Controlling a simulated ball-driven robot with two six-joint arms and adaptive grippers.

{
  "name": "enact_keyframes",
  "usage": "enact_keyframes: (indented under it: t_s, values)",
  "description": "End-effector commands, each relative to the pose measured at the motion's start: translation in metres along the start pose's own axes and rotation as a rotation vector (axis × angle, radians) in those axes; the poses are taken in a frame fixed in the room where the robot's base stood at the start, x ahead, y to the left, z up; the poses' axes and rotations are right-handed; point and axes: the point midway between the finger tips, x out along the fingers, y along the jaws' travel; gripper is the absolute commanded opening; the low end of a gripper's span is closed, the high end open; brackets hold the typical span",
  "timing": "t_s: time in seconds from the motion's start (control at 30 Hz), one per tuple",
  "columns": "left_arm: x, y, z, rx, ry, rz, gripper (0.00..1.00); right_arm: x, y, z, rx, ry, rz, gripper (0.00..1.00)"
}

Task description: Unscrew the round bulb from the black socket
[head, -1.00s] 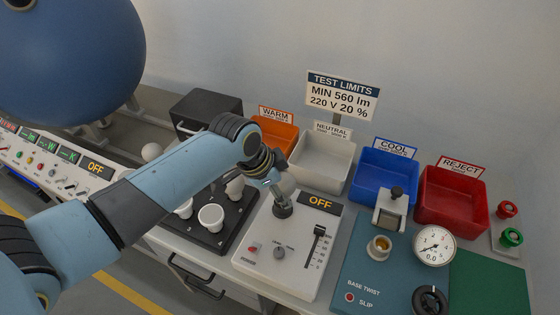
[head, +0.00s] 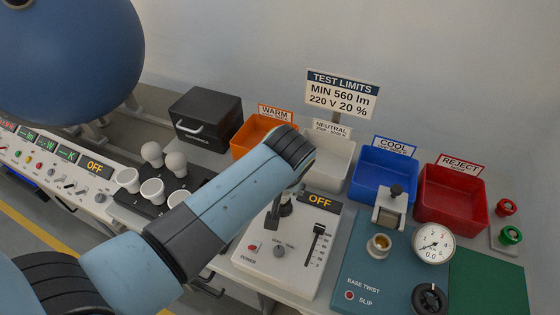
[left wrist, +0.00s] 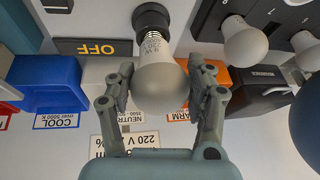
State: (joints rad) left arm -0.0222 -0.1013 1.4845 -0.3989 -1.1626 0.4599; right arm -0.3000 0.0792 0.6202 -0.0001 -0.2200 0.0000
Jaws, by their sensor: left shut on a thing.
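The round bulb (left wrist: 160,88), white with printed marks on its neck, stands base-first in the black socket (left wrist: 152,18) in the left wrist view. My left gripper (left wrist: 159,75) is shut on the bulb, with one finger on each side of it. In the head view the black socket (head: 285,209) sits on the white test panel (head: 262,266). My left arm hides most of the gripper and the bulb there. Whether the bulb's thread is still engaged cannot be told. My right gripper is not in view.
The panel's display (head: 320,201) reads OFF. A black rack (head: 185,185) with several white bulbs stands left. Behind are the orange warm bin (head: 240,143), white neutral bin (head: 338,176), blue cool bin (head: 372,190) and red reject bin (head: 440,209). A teal base twist station (head: 370,260) is right.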

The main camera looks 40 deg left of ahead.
Motion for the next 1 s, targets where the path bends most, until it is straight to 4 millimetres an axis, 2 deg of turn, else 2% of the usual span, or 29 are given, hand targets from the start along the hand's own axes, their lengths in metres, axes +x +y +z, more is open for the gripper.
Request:
enact_keyframes:
  t_s: [0.03,0.43,0.57,0.77,0.8,0.93,1.0]
  values:
    - [0.0,0.006,0.002,-0.078,-0.019,-0.023,0.22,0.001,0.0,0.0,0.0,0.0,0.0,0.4]
    - [0.002,0.01,0.002,-0.773,-0.122,-0.315,0.22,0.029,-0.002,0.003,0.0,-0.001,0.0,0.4]
    - [0.0,0.01,0.003,-0.881,-0.14,-0.36,0.21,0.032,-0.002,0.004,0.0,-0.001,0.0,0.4]
    - [-0.001,0.01,0.003,-0.893,-0.143,-0.365,0.21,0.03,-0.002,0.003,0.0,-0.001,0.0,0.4]
    - [-0.001,0.01,0.004,-0.892,-0.143,-0.365,0.55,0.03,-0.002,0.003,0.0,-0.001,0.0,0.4]
    - [-0.001,0.009,0.003,-0.892,-0.14,-0.365,0.72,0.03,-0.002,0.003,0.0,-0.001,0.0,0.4]
    - [-0.001,0.008,0.002,-0.892,-0.138,-0.365,0.72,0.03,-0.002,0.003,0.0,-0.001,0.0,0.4]
